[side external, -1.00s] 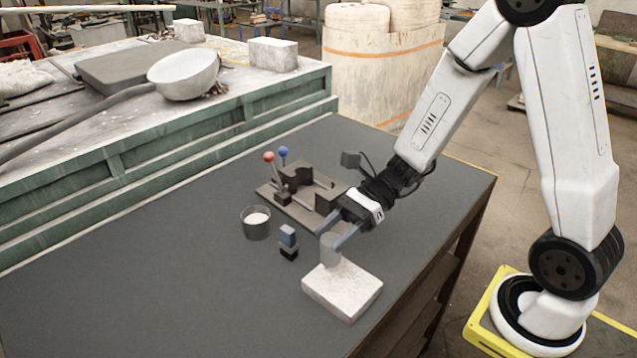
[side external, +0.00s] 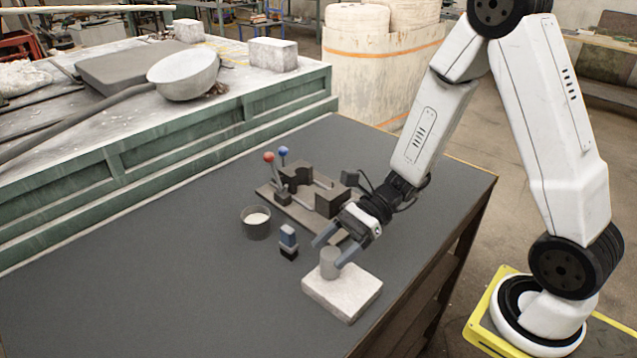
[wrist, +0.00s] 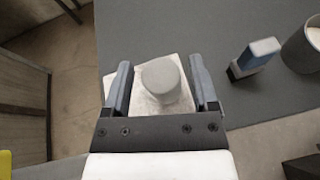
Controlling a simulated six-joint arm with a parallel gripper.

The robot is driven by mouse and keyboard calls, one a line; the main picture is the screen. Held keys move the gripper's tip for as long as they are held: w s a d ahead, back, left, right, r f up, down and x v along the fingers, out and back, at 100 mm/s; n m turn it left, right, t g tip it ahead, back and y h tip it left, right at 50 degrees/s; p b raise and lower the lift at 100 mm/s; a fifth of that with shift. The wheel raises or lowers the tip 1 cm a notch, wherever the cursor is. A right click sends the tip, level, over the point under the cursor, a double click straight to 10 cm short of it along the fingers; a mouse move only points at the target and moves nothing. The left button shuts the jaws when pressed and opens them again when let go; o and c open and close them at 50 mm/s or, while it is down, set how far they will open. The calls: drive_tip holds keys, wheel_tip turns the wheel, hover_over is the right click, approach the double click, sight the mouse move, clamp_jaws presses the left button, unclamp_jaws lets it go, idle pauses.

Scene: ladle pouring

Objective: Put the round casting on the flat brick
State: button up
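The round casting (side external: 330,264) is a small grey cylinder. It stands upright on the flat brick (side external: 345,296), a pale square slab near the table's front right edge. In the side view it sits toward the brick's back left part. My gripper (side external: 328,251) is open, with its fingers on either side of the casting near its top. The wrist view shows the casting (wrist: 161,80) between the two fingers (wrist: 161,85), with a gap on each side. Part of the brick (wrist: 146,112) shows below it there.
A blue-topped block (side external: 288,240) stands left of the brick. A cup with white contents (side external: 256,222) is beyond it. A dark fixture (side external: 310,197) with red and blue knobbed levers lies behind my gripper. The table's front left is clear.

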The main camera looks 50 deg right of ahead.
drive_tip(key=shift+o, duration=0.3)
drive_tip(key=shift+r, duration=0.15)
drive_tip(key=shift+d+r, duration=0.2)
drive_tip(key=shift+d, duration=0.25)
drive_tip(key=v, duration=1.1)
idle(0.3)
